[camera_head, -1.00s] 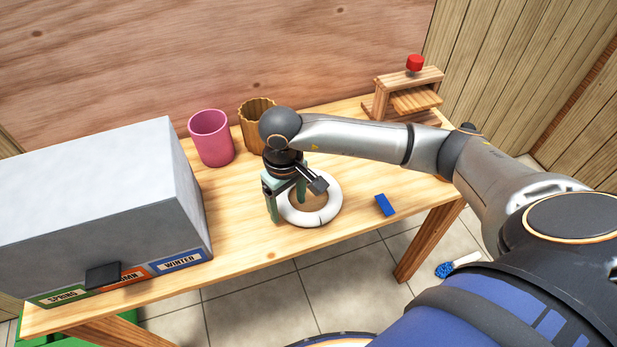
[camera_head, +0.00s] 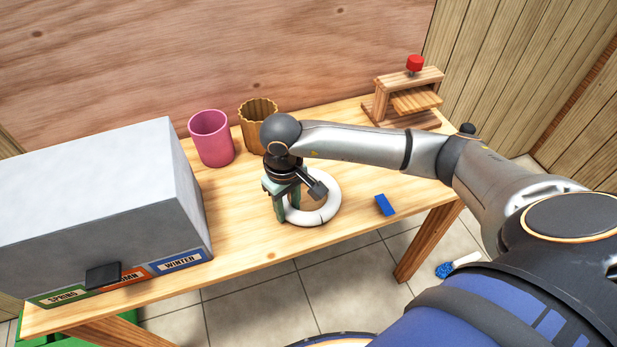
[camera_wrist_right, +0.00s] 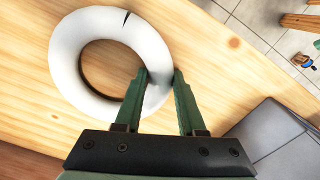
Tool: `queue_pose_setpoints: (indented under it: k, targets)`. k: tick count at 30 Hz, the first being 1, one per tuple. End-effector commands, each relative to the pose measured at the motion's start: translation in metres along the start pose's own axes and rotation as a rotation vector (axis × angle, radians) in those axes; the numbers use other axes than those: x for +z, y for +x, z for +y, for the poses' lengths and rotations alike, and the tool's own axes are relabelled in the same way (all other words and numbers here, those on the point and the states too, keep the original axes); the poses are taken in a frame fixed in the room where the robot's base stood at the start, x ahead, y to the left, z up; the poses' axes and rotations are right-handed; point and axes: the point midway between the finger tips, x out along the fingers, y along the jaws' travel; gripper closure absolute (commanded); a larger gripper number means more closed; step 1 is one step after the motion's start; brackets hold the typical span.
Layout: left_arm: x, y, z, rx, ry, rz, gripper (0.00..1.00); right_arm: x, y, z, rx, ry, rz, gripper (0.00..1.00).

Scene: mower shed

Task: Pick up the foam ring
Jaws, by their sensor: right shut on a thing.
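The white foam ring (camera_head: 325,212) lies on the wooden table near its front edge in the head view. A thin dark line crosses its rim. My right gripper (camera_head: 284,212) comes down on the ring's left side. In the right wrist view the green fingers of the right gripper (camera_wrist_right: 160,75) are shut on the rim of the foam ring (camera_wrist_right: 70,60), one finger inside the hole and one outside. Whether the ring is lifted at all I cannot tell. My left gripper is not in view.
A grey box (camera_head: 100,190) with season labels fills the table's left. A pink cup (camera_head: 211,140) and a brown fluted pot (camera_head: 257,122) stand behind. A blue block (camera_head: 385,205) lies right of the ring. A wooden press (camera_head: 405,98) with a red knob stands at the back right.

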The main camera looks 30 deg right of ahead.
Motion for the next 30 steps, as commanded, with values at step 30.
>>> queue_pose_setpoints:
  k: [30]
  targets:
    - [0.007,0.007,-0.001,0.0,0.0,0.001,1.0,0.045,-0.094,-0.026,0.001,-0.008,0.009,1.0]
